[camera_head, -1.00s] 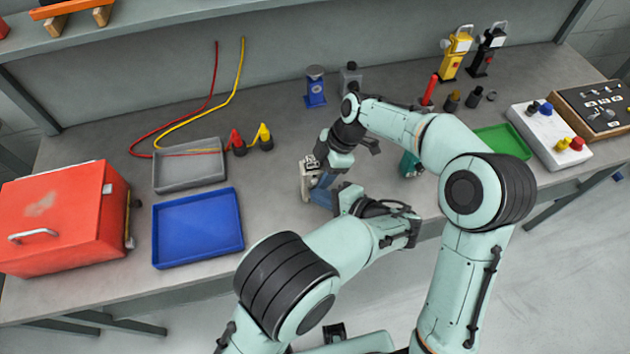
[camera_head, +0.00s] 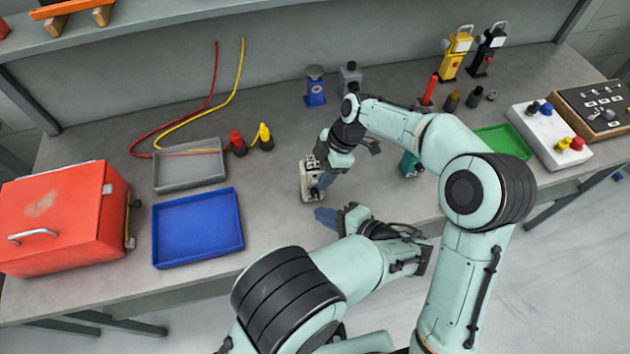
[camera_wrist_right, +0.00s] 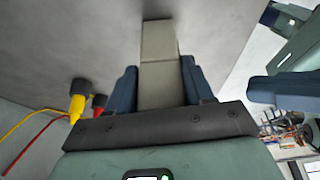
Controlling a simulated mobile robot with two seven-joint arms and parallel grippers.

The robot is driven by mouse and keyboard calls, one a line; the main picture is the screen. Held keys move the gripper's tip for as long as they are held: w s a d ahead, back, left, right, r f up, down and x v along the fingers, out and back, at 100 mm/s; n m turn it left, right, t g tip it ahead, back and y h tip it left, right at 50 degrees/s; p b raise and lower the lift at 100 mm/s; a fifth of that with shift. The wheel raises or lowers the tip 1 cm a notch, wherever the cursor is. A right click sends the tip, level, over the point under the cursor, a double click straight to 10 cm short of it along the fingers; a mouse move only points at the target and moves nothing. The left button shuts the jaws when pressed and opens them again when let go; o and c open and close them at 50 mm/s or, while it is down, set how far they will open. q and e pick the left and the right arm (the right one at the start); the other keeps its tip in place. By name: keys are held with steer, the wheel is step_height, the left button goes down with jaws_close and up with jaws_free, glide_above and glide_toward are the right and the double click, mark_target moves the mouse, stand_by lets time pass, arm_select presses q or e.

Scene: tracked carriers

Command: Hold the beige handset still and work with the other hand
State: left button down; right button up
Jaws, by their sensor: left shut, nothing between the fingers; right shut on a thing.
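The beige handset (camera_head: 308,188) is at the middle of the bench, near its front half. My right gripper (camera_head: 321,182) is shut on it. In the right wrist view the handset (camera_wrist_right: 158,85) runs between the two dark blue fingers, its far end sticking out past them. I cannot tell whether it touches the bench top. My left gripper (camera_head: 326,216) is shut and empty, just below and to the right of the handset and apart from it. One of its blue fingers also shows at the right edge of the right wrist view (camera_wrist_right: 288,88).
A blue tray (camera_head: 241,218), a grey tray (camera_head: 157,180) and a red box (camera_head: 60,220) lie left. Red (camera_head: 236,142) and yellow (camera_head: 264,138) cabled plugs stand behind. A green tray (camera_head: 505,140) and a white panel (camera_head: 530,120) are right. The bench between blue tray and handset is clear.

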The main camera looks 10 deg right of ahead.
stand_by(0.4)
steer(key=o, duration=1.2)
steer(key=shift+o, duration=0.2)
steer(key=shift+r, duration=0.1)
steer(key=v, duration=1.2)
